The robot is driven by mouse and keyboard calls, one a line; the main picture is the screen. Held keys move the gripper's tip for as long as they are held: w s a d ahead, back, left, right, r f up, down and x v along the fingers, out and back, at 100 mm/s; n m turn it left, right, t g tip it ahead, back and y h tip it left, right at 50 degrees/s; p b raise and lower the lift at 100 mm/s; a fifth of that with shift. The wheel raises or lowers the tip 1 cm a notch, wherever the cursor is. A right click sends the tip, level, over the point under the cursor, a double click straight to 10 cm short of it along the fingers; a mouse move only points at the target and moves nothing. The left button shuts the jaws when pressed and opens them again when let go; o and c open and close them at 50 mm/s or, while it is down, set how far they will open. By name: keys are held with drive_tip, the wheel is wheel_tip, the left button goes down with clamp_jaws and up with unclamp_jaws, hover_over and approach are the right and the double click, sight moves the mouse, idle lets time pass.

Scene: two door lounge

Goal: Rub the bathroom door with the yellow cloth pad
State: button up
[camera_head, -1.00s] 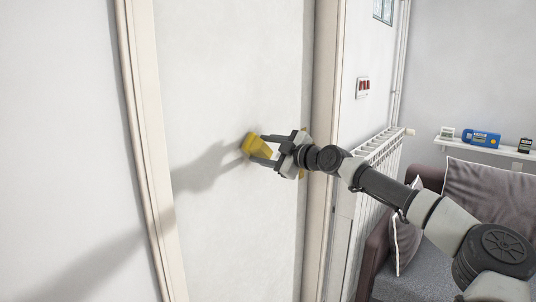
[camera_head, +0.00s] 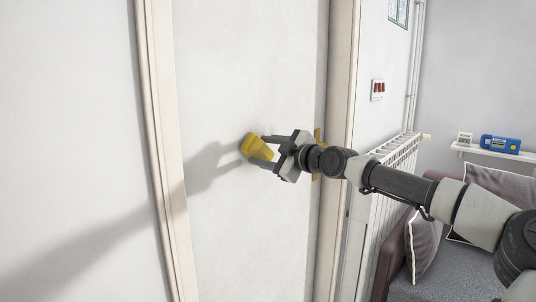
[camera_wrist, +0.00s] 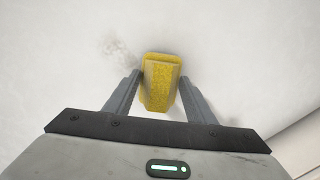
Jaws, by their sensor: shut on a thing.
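The yellow cloth pad (camera_head: 255,147) is held between the fingers of my gripper (camera_head: 262,150), in front of the white bathroom door (camera_head: 235,230). In the wrist view the pad (camera_wrist: 160,85) sits between both fingers of my gripper (camera_wrist: 160,78), its far end towards the white door surface (camera_wrist: 235,60). The pad is at or very near the door; I cannot tell whether it touches. A faint brownish smudge (camera_wrist: 121,48) shows on the door, up and left of the pad in the wrist view.
The door frame (camera_head: 165,130) stands left of the pad, and its right post (camera_head: 341,80) is behind my arm. A brass-coloured piece (camera_head: 317,136) shows partly behind my wrist. A radiator (camera_head: 398,155), a sofa (camera_head: 440,270) and a wall shelf (camera_head: 500,153) are at the right.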

drive_tip(key=shift+s+a, duration=0.65)
drive_tip(key=shift+s, duration=0.15)
drive_tip(key=shift+r+p, duration=1.05)
drive_tip(key=shift+r, duration=0.05)
drive_tip(key=shift+w+d+r+p, duration=0.15)
drive_tip(key=shift+w+d+p, duration=0.45)
drive_tip(key=shift+w+p, duration=0.35)
drive_tip(key=shift+w+d+f+p, duration=0.2)
drive_tip(key=shift+w+d+p, duration=0.35)
drive_tip(key=shift+p, duration=0.15)
drive_tip(key=w+d+p, duration=0.4)
drive_tip(key=w+d, duration=0.2)
drive_tip(key=w, duration=0.2)
drive_tip(key=shift+w+d, duration=0.3)
drive_tip(key=shift+d, duration=0.05)
